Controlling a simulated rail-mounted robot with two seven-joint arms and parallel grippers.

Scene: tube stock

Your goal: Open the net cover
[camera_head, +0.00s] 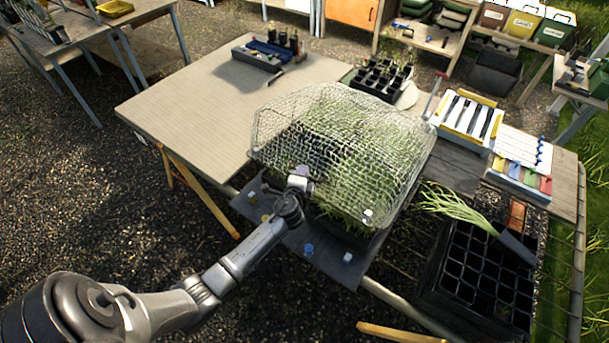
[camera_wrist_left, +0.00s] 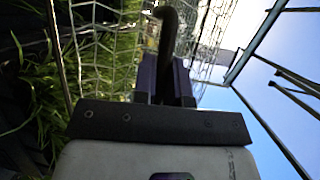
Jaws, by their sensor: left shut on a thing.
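The net cover (camera_head: 285,112) is a domed wire mesh over a tray of green seedlings (camera_head: 345,224) on the table. Seedlings show below its near edge; I cannot tell whether that edge is raised. My left gripper (camera_head: 301,173) is at the cover's near side. In the left wrist view my left gripper (camera_wrist_left: 166,75) is shut on a dark curved handle (camera_wrist_left: 169,28), with the wire mesh (camera_wrist_left: 105,40) and grassy seedlings (camera_wrist_left: 38,95) beside it. Where the handle joins the cover is not clear. My right gripper is not in view.
A bare tan tabletop (camera_head: 180,110) lies left of the cover. A black cell tray (camera_head: 480,285) with a leafy bunch stands at the right. A small pot tray (camera_head: 380,80) is behind the cover, and a white-yellow box (camera_head: 467,117) is to its right.

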